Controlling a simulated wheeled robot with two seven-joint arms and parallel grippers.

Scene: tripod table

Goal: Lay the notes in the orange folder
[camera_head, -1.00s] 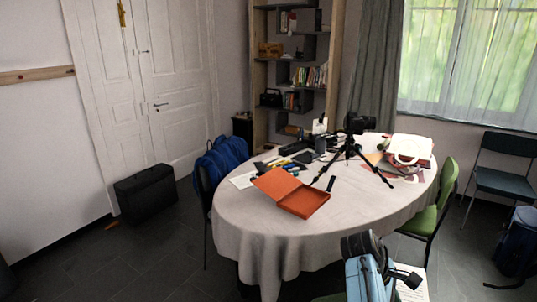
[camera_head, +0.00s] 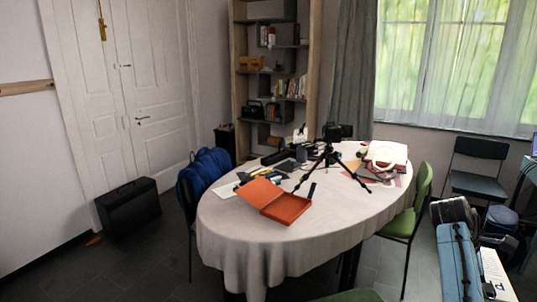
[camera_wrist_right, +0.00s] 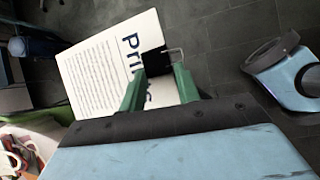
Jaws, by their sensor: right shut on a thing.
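The orange folder (camera_head: 286,208) lies open on the round table's near side, its lid (camera_head: 259,191) tilted up at the left. Its tray looks empty. The notes (camera_wrist_right: 98,76) are white printed sheets with large dark blue letters, held by a black binder clip (camera_wrist_right: 153,62). My right gripper (camera_wrist_right: 160,80) has its green fingers shut on the clip, with the sheets hanging over the floor. In the head view the notes (camera_head: 498,272) show at the lower right, beside my blue right arm, well away from the folder. My left gripper is out of view.
The white-clothed table (camera_head: 240,232) also bears a black tripod with a camera (camera_head: 330,150), pens, a dark slim object (camera_head: 311,191) and a white-and-red pile (camera_head: 385,156). A green chair (camera_head: 412,210) stands between the table and my right arm.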

